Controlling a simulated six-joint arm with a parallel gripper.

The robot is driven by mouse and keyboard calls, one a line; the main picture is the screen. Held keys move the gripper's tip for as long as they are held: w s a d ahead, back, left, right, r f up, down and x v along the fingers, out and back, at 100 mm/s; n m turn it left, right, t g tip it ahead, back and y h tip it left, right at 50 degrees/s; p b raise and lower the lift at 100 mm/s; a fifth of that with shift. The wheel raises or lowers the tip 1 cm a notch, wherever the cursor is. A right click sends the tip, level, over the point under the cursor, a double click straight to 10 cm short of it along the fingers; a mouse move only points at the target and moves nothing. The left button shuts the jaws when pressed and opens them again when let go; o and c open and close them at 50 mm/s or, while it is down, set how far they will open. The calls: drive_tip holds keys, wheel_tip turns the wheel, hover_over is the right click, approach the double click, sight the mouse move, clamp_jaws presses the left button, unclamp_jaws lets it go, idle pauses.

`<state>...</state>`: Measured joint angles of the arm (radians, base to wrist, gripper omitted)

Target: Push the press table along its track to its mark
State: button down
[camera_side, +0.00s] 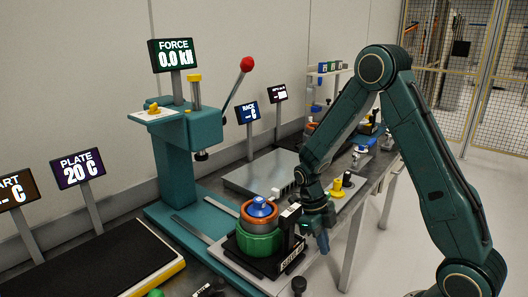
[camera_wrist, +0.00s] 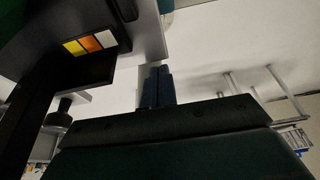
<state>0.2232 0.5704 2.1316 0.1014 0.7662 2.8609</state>
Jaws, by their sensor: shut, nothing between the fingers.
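The press table (camera_side: 284,266) is a black plate with a label on its edge, on the teal track (camera_side: 194,228) in front of the press. It carries a green round holder (camera_side: 259,246) with a copper-coloured ring (camera_side: 246,222) and a blue part (camera_side: 261,207) on top. A dark upright stands at its right side. My gripper (camera_side: 323,246) is shut and empty, pointing down just right of the table. I cannot tell whether it touches. In the wrist view its closed fingers (camera_wrist: 158,86) show beside a dark surface.
The teal press (camera_side: 188,140) with a red-knobbed lever (camera_side: 247,64) stands behind; its display reads 0.0 kN. A hot plate (camera_side: 95,262) lies at the left, its sign showing 20 C. A grey flat plate (camera_side: 262,172) and yellow and black pieces (camera_side: 337,187) lie farther back.

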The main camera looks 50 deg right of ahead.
drive_tip(key=shift+w, duration=0.25)
idle(0.3)
drive_tip(key=w, duration=2.2)
drive_tip(key=shift+w, duration=0.4)
drive_tip(key=shift+s+r, duration=0.1)
drive_tip(key=shift+s, duration=0.1)
drive_tip(key=s, duration=2.6)
drive_tip(key=w+r+n, duration=0.2)
drive_tip(key=r, duration=0.8)
drive_tip(key=w+a+r+n+t, duration=0.1)
drive_tip(key=w+r+n, duration=0.1)
drive_tip(key=r, duration=0.9)
drive_tip(key=shift+a+n, duration=0.15)
drive_tip(key=shift+n, duration=0.25)
